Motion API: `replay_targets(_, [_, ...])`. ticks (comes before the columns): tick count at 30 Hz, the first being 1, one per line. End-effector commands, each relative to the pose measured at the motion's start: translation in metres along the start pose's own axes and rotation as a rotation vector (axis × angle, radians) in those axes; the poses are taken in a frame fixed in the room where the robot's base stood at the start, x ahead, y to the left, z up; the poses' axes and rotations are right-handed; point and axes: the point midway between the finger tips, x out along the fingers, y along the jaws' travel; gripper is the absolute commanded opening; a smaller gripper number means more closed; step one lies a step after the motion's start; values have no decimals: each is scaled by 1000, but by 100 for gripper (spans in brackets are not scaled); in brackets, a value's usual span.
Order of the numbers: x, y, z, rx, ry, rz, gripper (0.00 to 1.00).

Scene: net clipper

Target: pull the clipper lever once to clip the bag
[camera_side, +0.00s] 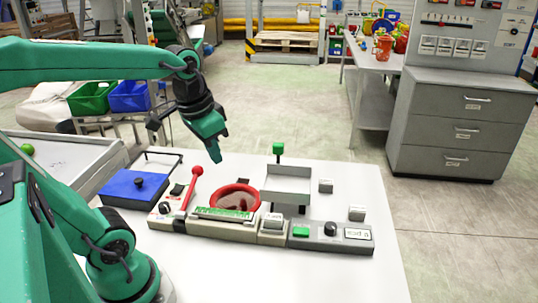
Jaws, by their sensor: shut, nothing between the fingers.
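The clipper lever (189,190) is a red rod with a round red knob at its upper end. It leans up and to the right from the left end of a beige console on the white table. A red ring (235,198) with a dark brown inside stands just right of the lever. I cannot make out a bag for certain. My gripper (218,156) is green, shut and empty. It points down in the air, above and slightly right of the lever knob in the picture, apart from it.
A blue box with a black knob (134,188) sits left of the lever. A grey tray (287,178) and a green-topped post (278,149) stand to the right. Small grey blocks (357,213) lie at the right. The table's front right (350,275) is clear.

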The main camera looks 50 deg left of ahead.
Motion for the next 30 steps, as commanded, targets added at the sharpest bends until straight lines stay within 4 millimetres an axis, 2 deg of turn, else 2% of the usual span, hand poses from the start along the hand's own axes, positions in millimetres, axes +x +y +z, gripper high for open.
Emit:
replay_targets(15, [13,-65,-21,-22,-269,49,0])
replay_targets(30, [36,-137,-23,-52,-489,190,0])
